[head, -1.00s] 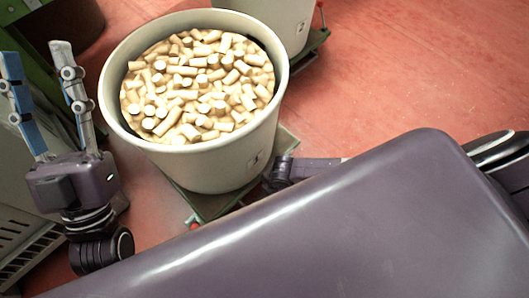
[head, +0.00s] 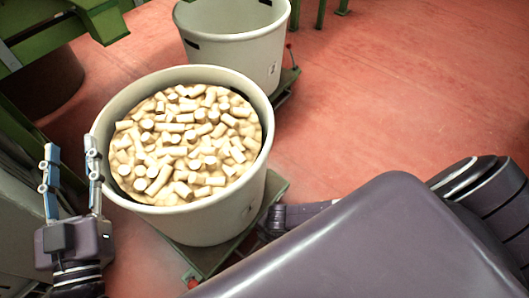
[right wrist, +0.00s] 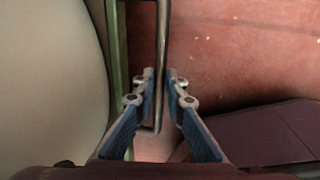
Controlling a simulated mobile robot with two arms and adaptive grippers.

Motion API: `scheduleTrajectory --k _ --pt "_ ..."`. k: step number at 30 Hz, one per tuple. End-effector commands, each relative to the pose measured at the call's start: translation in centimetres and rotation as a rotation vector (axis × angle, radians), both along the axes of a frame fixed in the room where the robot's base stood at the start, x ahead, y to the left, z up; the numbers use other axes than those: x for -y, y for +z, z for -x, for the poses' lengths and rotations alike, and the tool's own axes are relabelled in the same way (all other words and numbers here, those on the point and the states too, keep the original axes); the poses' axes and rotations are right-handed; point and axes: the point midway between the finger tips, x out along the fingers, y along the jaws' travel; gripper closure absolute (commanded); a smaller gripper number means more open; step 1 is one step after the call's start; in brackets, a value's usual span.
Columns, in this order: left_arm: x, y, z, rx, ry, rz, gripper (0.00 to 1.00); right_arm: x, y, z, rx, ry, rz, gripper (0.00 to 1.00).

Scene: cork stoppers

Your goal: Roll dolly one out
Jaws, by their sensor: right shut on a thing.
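A large pale tub (head: 205,222) full of cork stoppers (head: 185,140) stands upright on a low green dolly (head: 275,187), mostly hidden under it. My right gripper (head: 272,220) is at the dolly's near right edge, partly hidden behind my body. In the right wrist view its fingers (right wrist: 160,90) are shut on a thin metal handle bar (right wrist: 162,40), beside the green dolly frame (right wrist: 117,60) and the tub's pale wall (right wrist: 50,80). My left gripper (head: 70,155) is open and empty, left of the tub, its fingers pointing up.
A second pale tub (head: 240,55), its inside looking empty, stands behind on another dolly (head: 288,82). Green framework (head: 50,40) and a dark round container (head: 45,85) are at the left. The red floor (head: 400,90) is clear to the right.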

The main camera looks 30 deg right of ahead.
Motion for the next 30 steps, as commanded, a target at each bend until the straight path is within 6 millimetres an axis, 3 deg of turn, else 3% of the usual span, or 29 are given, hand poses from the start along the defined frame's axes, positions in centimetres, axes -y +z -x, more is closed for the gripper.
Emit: scheduleTrajectory --k 1,2,3,7,20,30 --pt "0.0 0.1 0.0 0.000 0.000 0.000 0.60 0.2 -0.2 0.9 -0.017 0.001 0.006 1.00" --pt "0.0 0.1 0.0 0.000 0.000 0.000 0.60 0.2 -0.3 0.9 -0.018 0.001 0.007 0.88" --pt "0.0 0.1 0.0 0.000 0.000 0.000 0.60 0.2 -0.3 1.0 -0.018 0.001 0.007 0.83" --pt "0.0 0.1 0.0 0.000 0.000 0.000 0.60 0.2 -0.2 0.8 -0.016 0.001 0.007 0.71" --pt "0.0 0.1 0.0 0.003 -0.001 0.001 0.60 0.1 0.7 0.6 -0.008 0.001 0.002 0.71" --pt "0.0 0.1 0.0 0.002 -0.001 0.000 0.60 0.5 5.4 1.5 -0.008 0.002 0.003 0.71"
